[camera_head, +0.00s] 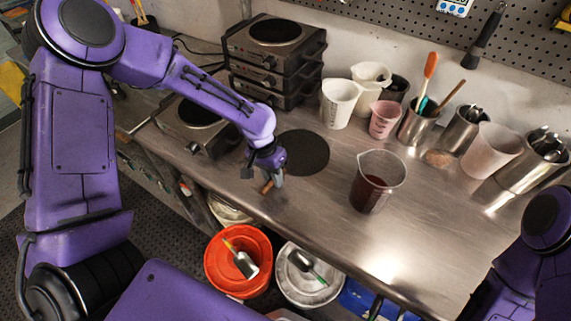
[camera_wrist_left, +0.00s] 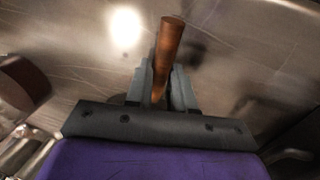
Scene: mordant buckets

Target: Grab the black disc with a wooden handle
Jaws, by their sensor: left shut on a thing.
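The black disc (camera_head: 305,152) shows in the head view as a dark round plate over the steel bench, just beyond and to the right of my left gripper (camera_head: 271,180). Its wooden handle (camera_head: 266,188) shows as a short brown end at the fingertips. In the left wrist view the brown wooden handle (camera_wrist_left: 168,50) stands between the two fingers of my left gripper (camera_wrist_left: 164,92), which is shut on it. The disc cannot be made out in that view. I cannot tell whether the disc touches the bench. My right gripper is out of view.
A jug of dark red liquid (camera_head: 377,182) stands to the right on the bench. Hot plates (camera_head: 275,50) are stacked behind, with another hot plate (camera_head: 195,125) at left. Cups and tool canisters line the wall. An orange bucket (camera_head: 212,262) and white bucket (camera_head: 290,285) sit below the front edge.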

